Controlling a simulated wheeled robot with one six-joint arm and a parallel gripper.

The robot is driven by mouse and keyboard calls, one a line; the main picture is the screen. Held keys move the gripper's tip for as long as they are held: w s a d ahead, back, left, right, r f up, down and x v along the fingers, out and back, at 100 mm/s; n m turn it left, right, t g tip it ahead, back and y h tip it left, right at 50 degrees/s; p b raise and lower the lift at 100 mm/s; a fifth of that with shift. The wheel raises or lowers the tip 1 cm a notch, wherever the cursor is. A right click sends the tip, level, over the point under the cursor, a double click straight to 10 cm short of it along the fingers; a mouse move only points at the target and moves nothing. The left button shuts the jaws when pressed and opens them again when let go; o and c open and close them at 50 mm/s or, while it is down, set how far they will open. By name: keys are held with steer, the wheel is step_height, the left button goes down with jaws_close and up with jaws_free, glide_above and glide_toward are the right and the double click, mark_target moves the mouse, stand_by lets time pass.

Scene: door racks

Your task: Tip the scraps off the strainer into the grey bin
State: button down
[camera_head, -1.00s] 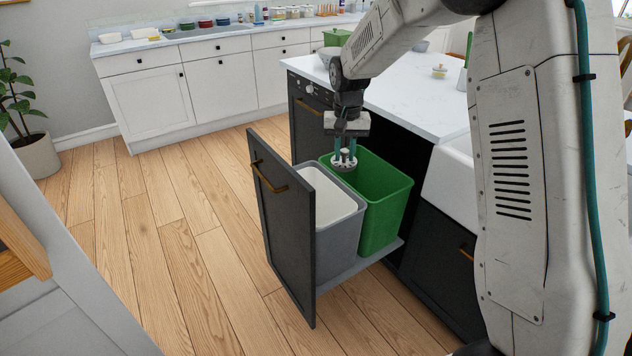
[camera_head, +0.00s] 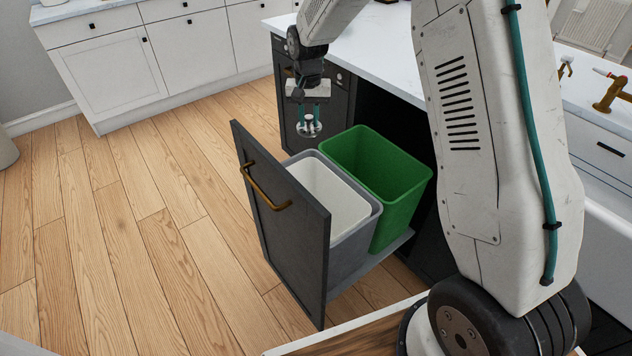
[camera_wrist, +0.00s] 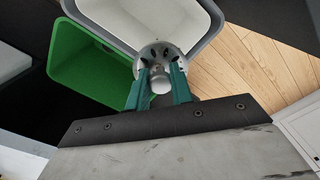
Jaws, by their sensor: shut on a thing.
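My gripper (camera_head: 309,117) is shut on the small round metal strainer (camera_head: 309,127), which has holes around its rim. It hangs above the back edge of the pulled-out bins. The strainer also shows in the wrist view (camera_wrist: 160,55), between the green fingers, with a few dark bits or holes that I cannot tell apart. The grey bin (camera_head: 360,228) with a white inside stands in the drawer behind the dark front. In the wrist view the grey bin (camera_wrist: 205,42) lies below and beyond the strainer. The strainer looks about level.
A green bin (camera_head: 405,205) stands right beside the grey one. The dark drawer front (camera_head: 285,235) with a brass handle stands open on the left. A white counter (camera_head: 385,55) is behind. The wooden floor (camera_head: 130,240) at left is clear.

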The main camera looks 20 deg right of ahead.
steer(key=w+a+f+m, duration=0.1)
steer(key=a+f, duration=0.6)
steer(key=f, duration=0.3)
steer(key=shift+f, duration=0.3)
steer(key=shift+w+f, duration=0.1)
